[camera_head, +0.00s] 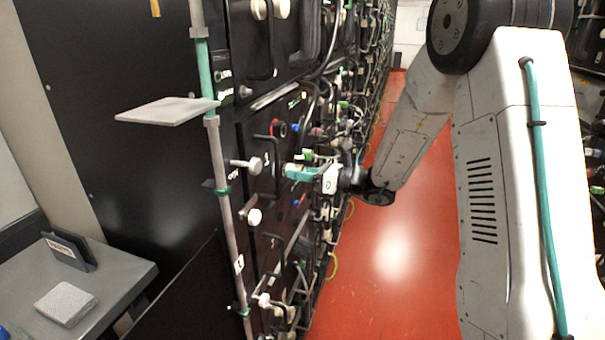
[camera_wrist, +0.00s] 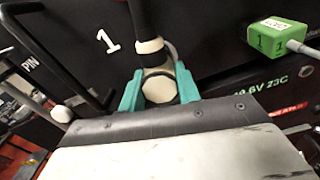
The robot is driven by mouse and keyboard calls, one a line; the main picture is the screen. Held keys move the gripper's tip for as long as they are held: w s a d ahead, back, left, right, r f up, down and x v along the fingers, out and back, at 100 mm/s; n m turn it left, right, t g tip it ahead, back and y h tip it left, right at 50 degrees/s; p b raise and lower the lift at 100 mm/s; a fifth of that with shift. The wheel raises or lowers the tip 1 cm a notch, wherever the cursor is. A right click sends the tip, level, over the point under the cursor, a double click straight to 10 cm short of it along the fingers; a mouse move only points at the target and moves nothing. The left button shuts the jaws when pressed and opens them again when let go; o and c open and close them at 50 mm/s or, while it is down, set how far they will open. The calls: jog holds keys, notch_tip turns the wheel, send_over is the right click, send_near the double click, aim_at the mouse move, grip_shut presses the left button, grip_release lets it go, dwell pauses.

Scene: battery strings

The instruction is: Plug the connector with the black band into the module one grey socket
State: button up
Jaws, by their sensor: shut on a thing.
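My gripper (camera_wrist: 158,90) has teal fingers and is shut on a cream connector (camera_wrist: 158,86) with a dark band along its edge. A black cable-like part with a cream collar rises behind the connector toward the top of the wrist view. In the head view my gripper (camera_head: 300,172) is at the front of the dark battery rack. A white number 1 (camera_wrist: 108,41) marks the dark module face (camera_wrist: 205,35) left of the connector. I cannot make out the grey socket; the gripper and connector may hide it.
A green block labelled 1 (camera_wrist: 276,38) with a grey cable is at the right. A black handle (camera_wrist: 65,50) is at the left. A pole (camera_head: 222,150) with a small shelf (camera_head: 166,111) stands before the rack. The red aisle floor (camera_head: 375,290) is clear.

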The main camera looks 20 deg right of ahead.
jog(key=shift+w+a, duration=0.2)
jog(key=shift+a, duration=0.05)
jog(key=o, duration=1.2)
jog(key=shift+c, duration=0.2)
jog(key=v, duration=0.7)
jog(key=shift+s+d, duration=0.25)
jog(key=shift+d, duration=0.05)
jog(key=c, duration=0.4)
jog(key=s+d+n, duration=0.2)
jog(key=d, duration=0.1)
grip_shut()
jog(key=shift+x, duration=2.35)
